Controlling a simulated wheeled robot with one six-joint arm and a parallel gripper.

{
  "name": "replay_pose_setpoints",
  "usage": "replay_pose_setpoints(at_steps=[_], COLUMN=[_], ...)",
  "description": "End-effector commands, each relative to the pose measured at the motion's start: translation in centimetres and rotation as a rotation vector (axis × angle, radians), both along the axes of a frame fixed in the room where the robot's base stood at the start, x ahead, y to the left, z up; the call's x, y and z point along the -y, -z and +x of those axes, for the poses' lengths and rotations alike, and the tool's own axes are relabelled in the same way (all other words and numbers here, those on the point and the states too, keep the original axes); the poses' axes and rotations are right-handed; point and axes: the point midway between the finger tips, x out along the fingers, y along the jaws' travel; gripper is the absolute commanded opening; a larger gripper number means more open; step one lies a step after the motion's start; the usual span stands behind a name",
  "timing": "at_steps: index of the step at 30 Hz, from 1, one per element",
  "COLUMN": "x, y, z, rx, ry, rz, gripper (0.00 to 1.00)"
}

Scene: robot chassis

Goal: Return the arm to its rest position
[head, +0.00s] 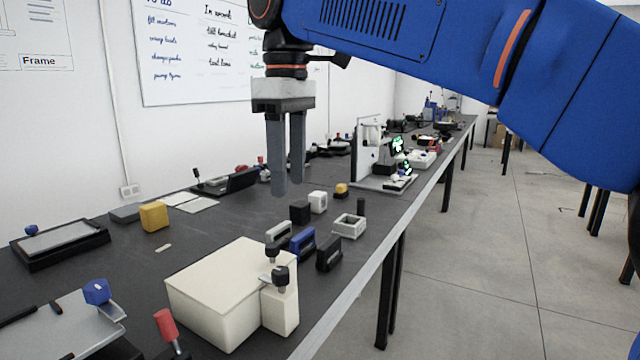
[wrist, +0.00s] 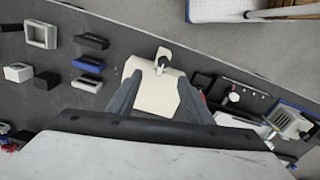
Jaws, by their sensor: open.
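My gripper (head: 286,190) hangs from my blue arm above the dark workbench (head: 225,225) in the head view. Its two grey fingers point down, stand apart and hold nothing. In the wrist view my gripper (wrist: 157,100) shows its fingers spread over a white box (wrist: 155,97) on the bench. The white box (head: 222,283) also shows in the head view, in front of and below the gripper, with clear air between them.
A black block (head: 299,212), a white block (head: 318,202), a blue part (head: 302,244) and an open white frame (head: 349,226) stand on the bench. A yellow block (head: 154,216) is further left. The bench edge (head: 345,308) runs along the right, with open floor beyond.

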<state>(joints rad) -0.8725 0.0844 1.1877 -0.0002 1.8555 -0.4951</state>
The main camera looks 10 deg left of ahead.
Motion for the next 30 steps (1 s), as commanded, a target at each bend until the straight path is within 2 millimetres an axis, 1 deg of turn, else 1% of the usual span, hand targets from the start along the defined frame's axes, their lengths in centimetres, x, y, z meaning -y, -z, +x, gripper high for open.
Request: replay_pose_setpoints(at_steps=[1,2,7,9,11,12,14,15,17,18,23,27,30], x=[1.7,2.8,9.3,12.0,14.3,15.8,18.0,19.4,21.5,22.9,28.1,32.1,34.7], y=[0.2,0.5,2.8,3.9,5.0,5.7,6.9,7.8,9.1,10.0,13.9,17.8,20.8], z=[0.4,0.7,1.8,1.9,1.9,1.8,1.5,1.3,0.9,0.5,-1.4,-3.6,-5.4], rx=[0.008,0.011,0.044,0.058,0.07,0.078,0.091,0.1,0.113,0.122,0.159,0.195,0.221], ry=[0.037,0.062,0.227,0.296,0.356,0.394,0.454,0.492,0.552,0.59,0.745,0.881,0.977], rz=[0.009,0.013,0.051,0.064,0.077,0.085,0.098,0.105,0.117,0.125,0.157,0.185,0.204], gripper=[0.46,0.46,0.46,0.46,0.46,0.46,0.46,0.46,0.46,0.46,0.46,0.46,0.46])
